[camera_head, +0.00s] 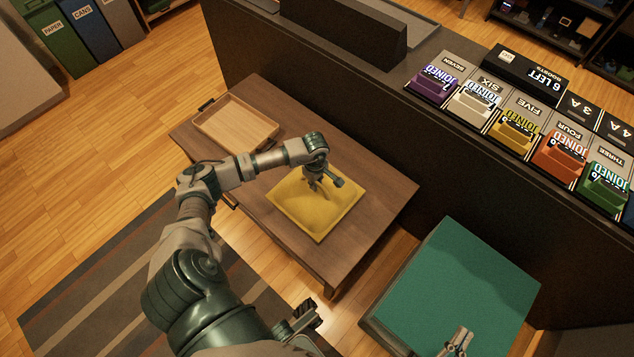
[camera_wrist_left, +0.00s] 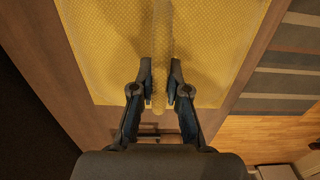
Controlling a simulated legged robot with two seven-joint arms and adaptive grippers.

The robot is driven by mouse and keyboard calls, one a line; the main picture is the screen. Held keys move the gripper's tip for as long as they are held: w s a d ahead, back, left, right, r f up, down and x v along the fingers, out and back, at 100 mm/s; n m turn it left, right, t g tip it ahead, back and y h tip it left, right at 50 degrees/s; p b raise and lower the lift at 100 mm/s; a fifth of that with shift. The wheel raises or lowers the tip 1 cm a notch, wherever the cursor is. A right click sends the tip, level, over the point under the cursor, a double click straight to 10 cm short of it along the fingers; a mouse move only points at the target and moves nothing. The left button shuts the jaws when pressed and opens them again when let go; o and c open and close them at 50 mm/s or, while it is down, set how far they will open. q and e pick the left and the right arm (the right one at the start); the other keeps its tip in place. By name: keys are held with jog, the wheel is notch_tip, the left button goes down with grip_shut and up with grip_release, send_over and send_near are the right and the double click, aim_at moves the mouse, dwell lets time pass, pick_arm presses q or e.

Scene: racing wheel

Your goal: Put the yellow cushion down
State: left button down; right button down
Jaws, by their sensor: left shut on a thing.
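The yellow cushion (camera_head: 335,208) is a flat, square, textured pad at the brown wooden table (camera_head: 385,185). My left gripper (camera_head: 315,185) is over its upper middle, pointing down. In the left wrist view my left gripper (camera_wrist_left: 160,90) is shut on a raised ridge of the yellow cushion (camera_wrist_left: 105,50), with one finger on each side. The cushion looks flat along the tabletop; I cannot tell whether it touches the wood all over. My right gripper (camera_head: 458,342) shows at the bottom edge, over a green square surface, and its finger opening is unclear.
A shallow wooden tray (camera_head: 235,122) stands on the table's far left part. The green square surface (camera_head: 465,285) is to the right, apart from the table. A dark counter (camera_head: 450,130) with several colored boxes runs behind. A striped rug (camera_head: 95,285) lies at left.

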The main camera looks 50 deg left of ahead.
pick_arm(q)
jog(key=c, duration=1.2)
grip_release()
jog(key=shift+d, duration=0.15)
jog(key=shift+d+r, duration=0.1)
jog(key=shift+d, duration=0.05)
